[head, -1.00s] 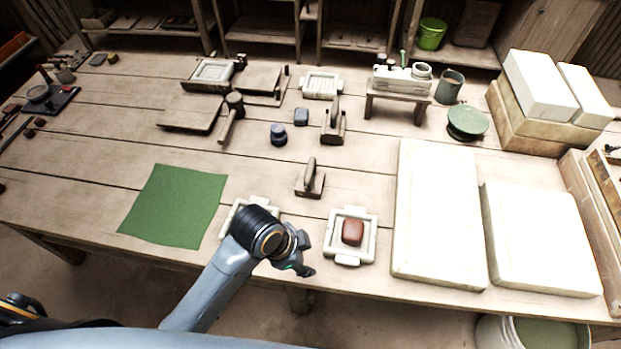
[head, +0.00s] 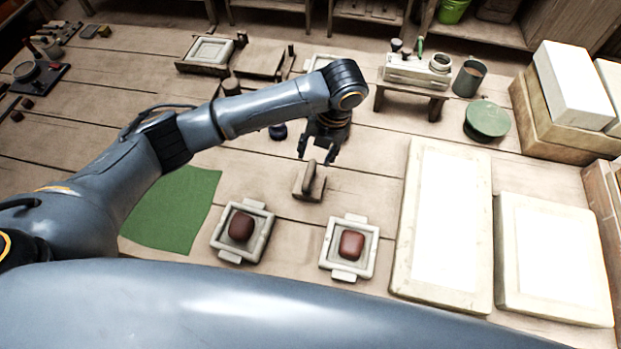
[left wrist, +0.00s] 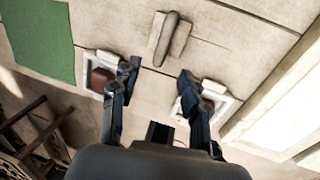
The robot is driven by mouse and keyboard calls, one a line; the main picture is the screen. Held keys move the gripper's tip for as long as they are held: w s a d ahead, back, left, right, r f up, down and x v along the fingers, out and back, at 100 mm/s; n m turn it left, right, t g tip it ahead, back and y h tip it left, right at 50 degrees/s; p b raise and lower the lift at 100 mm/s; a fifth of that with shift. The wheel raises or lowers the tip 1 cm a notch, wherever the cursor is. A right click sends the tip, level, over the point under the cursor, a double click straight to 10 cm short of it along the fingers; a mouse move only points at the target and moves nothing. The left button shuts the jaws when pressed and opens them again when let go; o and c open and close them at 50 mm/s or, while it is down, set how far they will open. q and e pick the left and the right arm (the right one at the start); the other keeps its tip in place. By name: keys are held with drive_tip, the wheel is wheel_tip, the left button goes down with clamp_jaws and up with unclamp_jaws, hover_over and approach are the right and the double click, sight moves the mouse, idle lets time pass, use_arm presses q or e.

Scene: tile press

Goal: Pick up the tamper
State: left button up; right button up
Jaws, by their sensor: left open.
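The tamper (head: 309,184) is a wooden block with an upright rounded handle. It stands on the table behind the two tile moulds, and it also shows near the top of the left wrist view (left wrist: 170,38). My left gripper (head: 318,154) is open and empty, fingers pointing down, above and just behind the tamper in the head view. In the left wrist view the open fingers (left wrist: 158,76) are apart, with the tamper beyond their tips and not between them. My right gripper is not in view.
A left mould (head: 260,246) and a right mould (head: 369,260) each hold a reddish-brown clay lump. A green cloth (head: 172,212) lies left. Pale slabs (head: 442,262) lie right. A small bench (head: 408,97) stands behind. My left arm hides part of the back table.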

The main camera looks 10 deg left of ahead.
sight(309, 173)
use_arm(q)
drive_tip(key=f, duration=0.2)
drive_tip(key=a+f, duration=0.1)
drive_tip(key=f, duration=0.2)
drive_tip(key=shift+a+f+p, duration=0.1)
drive_tip(key=shift+f+p, duration=0.2)
drive_tip(key=shift+f, duration=0.6)
drive_tip(key=f, duration=0.2)
drive_tip(key=f+p, duration=0.1)
drive_tip(key=shift+w+a+f, duration=0.2)
drive_tip(key=shift+a, duration=0.05)
drive_tip(key=shift+a+f, duration=0.1)
drive_tip(key=shift+f, duration=0.45)
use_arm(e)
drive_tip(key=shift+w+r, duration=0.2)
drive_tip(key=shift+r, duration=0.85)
use_arm(q)
drive_tip(key=shift+w, duration=0.1)
clamp_jaws()
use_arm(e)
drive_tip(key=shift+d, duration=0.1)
